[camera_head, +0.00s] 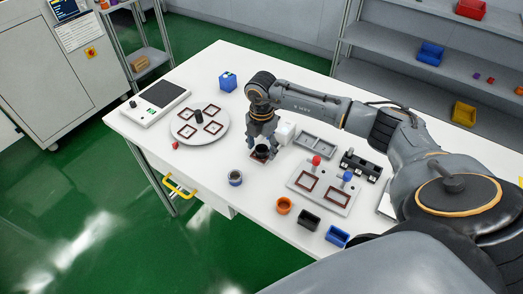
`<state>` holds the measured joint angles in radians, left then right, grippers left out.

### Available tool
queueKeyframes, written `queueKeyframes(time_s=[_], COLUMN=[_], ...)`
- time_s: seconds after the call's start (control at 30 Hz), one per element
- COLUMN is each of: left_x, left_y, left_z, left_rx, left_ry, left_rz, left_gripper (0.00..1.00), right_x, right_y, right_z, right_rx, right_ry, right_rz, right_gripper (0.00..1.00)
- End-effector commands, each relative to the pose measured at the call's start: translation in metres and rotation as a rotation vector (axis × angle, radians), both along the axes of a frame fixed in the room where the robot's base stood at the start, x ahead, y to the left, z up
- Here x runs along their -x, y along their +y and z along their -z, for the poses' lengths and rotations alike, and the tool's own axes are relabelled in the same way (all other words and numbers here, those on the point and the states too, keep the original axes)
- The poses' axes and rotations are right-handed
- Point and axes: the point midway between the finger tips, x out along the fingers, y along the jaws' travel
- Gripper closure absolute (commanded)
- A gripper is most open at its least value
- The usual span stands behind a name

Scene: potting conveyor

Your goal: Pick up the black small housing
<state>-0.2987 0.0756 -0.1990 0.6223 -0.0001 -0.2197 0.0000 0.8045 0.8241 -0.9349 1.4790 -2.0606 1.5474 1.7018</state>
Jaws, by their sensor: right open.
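A small black open-topped box-shaped housing (308,220) stands near the table's front edge, between an orange round cup (284,205) and a blue box-shaped housing (337,236). My right gripper (263,148) points down over the middle of the table, behind and to the left of this black housing and apart from it. The gripper is open, with its fingers about a dark round cup-like piece (262,153) that stands at a dark red square frame. The fingers partly hide this piece, and I cannot tell whether they touch it. My left gripper is not in view.
A grey-blue round pot (235,178) stands left of the gripper. A round white turntable (183,132) with red frames lies farther left. A fixture plate (331,200) with red and blue knobs, a grey tray (316,145) and a black holder (361,165) are to the right.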

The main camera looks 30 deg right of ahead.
Motion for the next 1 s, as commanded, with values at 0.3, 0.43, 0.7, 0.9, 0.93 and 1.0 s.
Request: queueKeyframes(time_s=[0.3,0.43,0.7,0.9,0.93,1.0], left_x=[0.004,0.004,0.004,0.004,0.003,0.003], left_y=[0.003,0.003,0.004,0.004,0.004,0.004], left_z=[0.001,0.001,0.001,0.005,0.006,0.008], left_rx=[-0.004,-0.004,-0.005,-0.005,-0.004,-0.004], left_ry=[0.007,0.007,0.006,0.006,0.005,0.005], left_rz=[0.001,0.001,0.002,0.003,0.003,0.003], left_gripper=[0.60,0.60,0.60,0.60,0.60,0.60], right_x=[0.000,0.000,-0.001,-0.002,-0.002,0.001], right_y=[0.000,0.000,0.000,0.000,0.000,0.001], right_z=[0.000,-0.001,-0.003,-0.020,-0.024,-0.035], right_rx=[0.000,0.000,-0.001,0.000,0.000,-0.001], right_ry=[-0.001,-0.001,-0.002,-0.005,-0.006,-0.006], right_rz=[0.000,0.000,0.000,-0.001,-0.001,-0.002], right_gripper=[0.80,0.81,0.84,0.84,0.84,0.84])
